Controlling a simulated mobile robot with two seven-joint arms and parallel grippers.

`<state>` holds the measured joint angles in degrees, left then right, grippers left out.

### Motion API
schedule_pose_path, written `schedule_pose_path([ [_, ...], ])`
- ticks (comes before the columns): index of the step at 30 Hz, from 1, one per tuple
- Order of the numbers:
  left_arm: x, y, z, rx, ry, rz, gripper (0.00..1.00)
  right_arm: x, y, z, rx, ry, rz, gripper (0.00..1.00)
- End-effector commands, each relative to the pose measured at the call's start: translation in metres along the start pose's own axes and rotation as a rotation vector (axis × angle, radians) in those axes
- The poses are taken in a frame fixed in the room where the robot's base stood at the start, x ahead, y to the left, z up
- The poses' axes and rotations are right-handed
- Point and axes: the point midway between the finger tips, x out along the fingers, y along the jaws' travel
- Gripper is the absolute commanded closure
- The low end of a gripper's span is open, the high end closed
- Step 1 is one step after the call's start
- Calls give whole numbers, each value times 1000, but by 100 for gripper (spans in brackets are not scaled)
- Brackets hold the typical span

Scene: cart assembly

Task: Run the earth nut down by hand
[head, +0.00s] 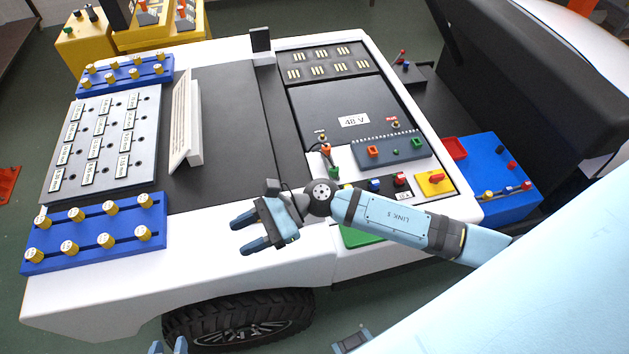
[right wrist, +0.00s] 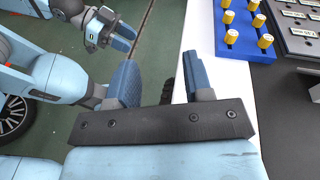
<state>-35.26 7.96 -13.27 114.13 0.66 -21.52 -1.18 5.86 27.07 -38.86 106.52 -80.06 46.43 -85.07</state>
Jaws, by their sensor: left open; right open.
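The dark 48 V panel (head: 345,100) is set in the white cart top in the head view. A small stud with a labelled tag (head: 322,137) stands at its near left corner, and another stud (head: 396,124) is at its right. I cannot tell for sure which nut is the earth nut. My right gripper (head: 244,235) is open and empty over the cart's near white edge, left of the panel; its fingers also show in the right wrist view (right wrist: 160,72). My left gripper (head: 168,347) is low at the bottom edge, beyond the cart's side; it shows open and empty in the right wrist view (right wrist: 122,38).
Blue racks with yellow knobs (head: 95,235) (head: 125,72) flank a grey labelled plate (head: 105,140). A white upright card (head: 183,120) stands beside it. A black seat (head: 545,80) rises at the right. The dark surface (head: 235,130) in the middle is clear.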

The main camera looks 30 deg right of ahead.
Motion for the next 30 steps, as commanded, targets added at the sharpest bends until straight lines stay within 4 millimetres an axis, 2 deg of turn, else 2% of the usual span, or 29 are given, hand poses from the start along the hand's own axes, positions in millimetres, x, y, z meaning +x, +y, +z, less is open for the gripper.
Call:
schedule_pose_path([
  [1,2,0,3,0,0,1,57,-7,-3,-18,-231,126,114,53],
  [3,4,1,6,-1,1,2,57,-24,-8,-46,-536,297,298,53],
  [5,5,1,7,-1,1,3,57,-47,-18,-70,-767,437,471,53],
  [6,6,2,8,-1,1,4,57,-65,-26,-83,-900,523,590,53],
  [9,7,3,10,-2,1,6,57,-111,-51,-105,-1125,696,858,53],
  [13,8,3,12,-3,1,7,57,-155,-76,-114,-1262,833,1106,53],
  [15,8,3,12,-3,1,7,57,-170,-84,-115,-1296,875,1191,53],
  [18,9,3,13,-3,1,6,57,-182,-91,-117,-1316,907,1260,53],
  [23,12,2,17,-2,1,5,57,-184,-91,-128,-1321,915,1281,53],
  [30,21,1,30,-2,1,4,57,-179,-86,-161,-1320,913,1278,53],
])
